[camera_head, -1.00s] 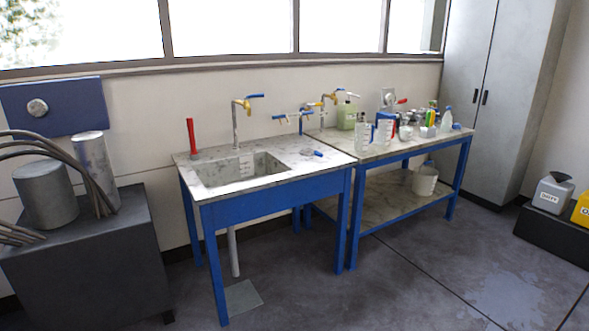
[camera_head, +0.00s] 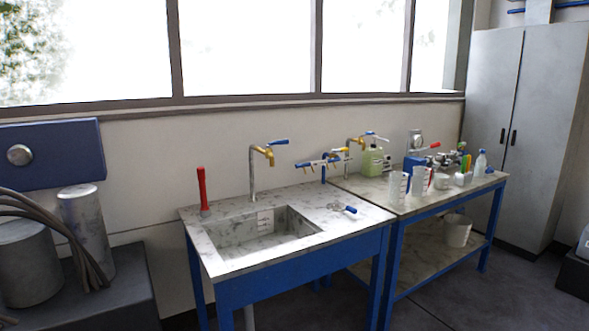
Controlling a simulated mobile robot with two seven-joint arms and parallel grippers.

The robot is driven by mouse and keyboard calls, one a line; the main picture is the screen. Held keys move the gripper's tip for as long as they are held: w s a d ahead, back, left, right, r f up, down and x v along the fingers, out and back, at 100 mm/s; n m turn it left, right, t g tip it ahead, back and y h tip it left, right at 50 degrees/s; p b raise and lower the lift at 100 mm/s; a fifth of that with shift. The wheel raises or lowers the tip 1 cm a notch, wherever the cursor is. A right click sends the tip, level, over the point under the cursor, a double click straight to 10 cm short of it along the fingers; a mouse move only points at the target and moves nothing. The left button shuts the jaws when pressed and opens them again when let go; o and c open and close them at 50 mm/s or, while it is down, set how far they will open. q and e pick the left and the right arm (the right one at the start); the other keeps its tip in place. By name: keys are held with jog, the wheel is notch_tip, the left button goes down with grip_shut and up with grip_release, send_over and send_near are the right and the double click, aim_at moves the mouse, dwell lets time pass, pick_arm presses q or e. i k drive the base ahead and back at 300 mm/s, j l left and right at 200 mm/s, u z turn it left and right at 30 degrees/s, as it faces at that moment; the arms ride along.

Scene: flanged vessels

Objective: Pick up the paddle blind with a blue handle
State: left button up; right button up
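A small item with a blue handle (camera_head: 349,209) and a grey end lies flat on the marble sink counter (camera_head: 300,197), right of the basin. It looks like the paddle blind, but it is too small to make out its shape fully. Neither of my grippers is in view, and nothing of my arms shows.
The basin (camera_head: 262,238) opens in the counter, with a tap (camera_head: 253,170) behind it and a red-handled upright tool (camera_head: 203,187) at its left corner. The right bench (camera_head: 392,212) holds a green canister (camera_head: 373,161), beakers and bottles. A dark cabinet (camera_head: 115,285) stands left.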

aim_at(337, 206)
jog(key=i+j, duration=0.3)
jog(key=i, duration=0.25)
jog(key=i+l+u, duration=0.15)
jog(key=i+l, duration=0.15)
jog(key=i+l+u, duration=0.15)
jog(key=i+l, duration=0.15)
jog(key=i+l+u, duration=0.15)
jog(key=l, duration=0.3)
jog(key=i+l+u, duration=0.15)
jog(key=i+l, duration=0.2)
jog(key=l, duration=0.1)
